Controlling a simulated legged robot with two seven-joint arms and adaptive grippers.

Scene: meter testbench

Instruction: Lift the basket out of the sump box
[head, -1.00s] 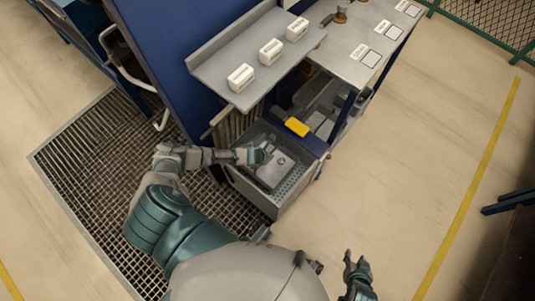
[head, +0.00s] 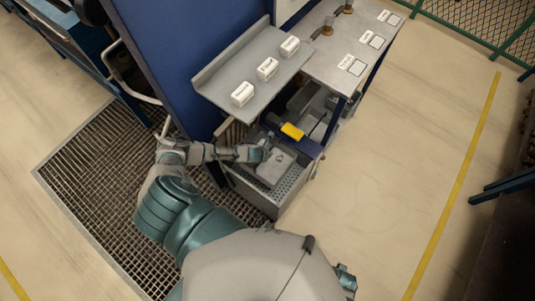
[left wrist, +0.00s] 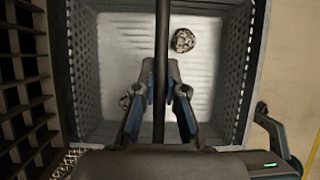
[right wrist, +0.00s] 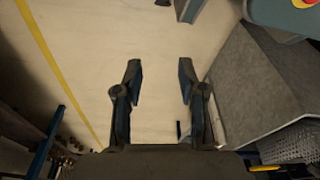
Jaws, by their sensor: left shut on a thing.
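The sump box (head: 243,188) is a grey open box under the bench in the head view. The basket (head: 291,180), with perforated grey walls, sits inside it. In the left wrist view the basket's perforated wall (left wrist: 235,62) surrounds a pale floor, and a dark handle bar (left wrist: 161,30) crosses above it. My left gripper (left wrist: 160,82) is shut on this handle; it also shows over the box in the head view (head: 264,150). My right gripper (right wrist: 158,82) is open and empty, over the floor beside a grey box. In the head view it is mostly hidden behind my body.
A mottled round lump (left wrist: 183,40) lies in the basket. A yellow block (head: 292,131) is on the blue frame behind the box. A shelf (head: 225,84) with white boxes overhangs the box's back side. A floor grate (head: 85,190) lies left; open floor (head: 400,170) lies right.

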